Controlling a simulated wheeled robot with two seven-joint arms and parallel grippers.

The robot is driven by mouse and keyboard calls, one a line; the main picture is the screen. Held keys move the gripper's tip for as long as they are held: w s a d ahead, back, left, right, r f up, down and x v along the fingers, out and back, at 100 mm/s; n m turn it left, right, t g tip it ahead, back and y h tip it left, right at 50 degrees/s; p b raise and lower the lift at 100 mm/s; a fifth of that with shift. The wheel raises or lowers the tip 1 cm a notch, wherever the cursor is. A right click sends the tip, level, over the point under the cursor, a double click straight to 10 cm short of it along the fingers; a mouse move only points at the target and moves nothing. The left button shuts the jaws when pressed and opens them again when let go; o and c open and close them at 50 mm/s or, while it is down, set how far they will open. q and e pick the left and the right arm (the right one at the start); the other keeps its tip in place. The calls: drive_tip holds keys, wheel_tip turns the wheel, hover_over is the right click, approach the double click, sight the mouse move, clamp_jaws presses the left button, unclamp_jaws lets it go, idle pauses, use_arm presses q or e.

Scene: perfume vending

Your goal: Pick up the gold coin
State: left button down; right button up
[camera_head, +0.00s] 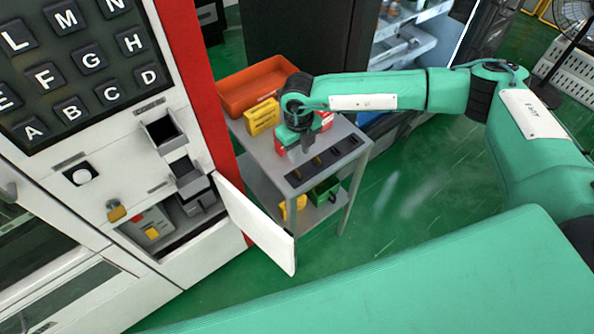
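A dark strip (338,163) with small slots lies along the front of the grey table (364,150). Small gold spots show on it, one near its middle (318,160); they are too small to tell for sure which is the gold coin. My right gripper (295,150) points down over the table, just behind and left of the dark strip. Its fingers are small and partly merge with red things behind, so I cannot tell whether it is open or holds anything. My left gripper is not in view.
A yellow box (262,117) and an orange bin (248,88) stand on the table behind my gripper. A white vending machine (190,255) with letter keys is at left; its white door (260,225) hangs open near the table. Green floor (410,185) is clear at right.

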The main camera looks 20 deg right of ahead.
sight(298, 172)
wheel_tip(298, 172, down, 3)
drive_tip(key=shift+f, duration=0.1)
drive_tip(key=shift+s+a+f+p, duration=0.1)
drive_tip(key=shift+f+p, duration=0.35)
drive_tip(key=shift+p, duration=0.3)
wheel_tip(298, 172, down, 4)
drive_tip(key=shift+r+p, duration=0.25)
drive_tip(key=shift+p, duration=0.55)
drive_tip(key=shift+f, duration=0.45)
drive_tip(key=shift+c, duration=0.4)
clamp_jaws()
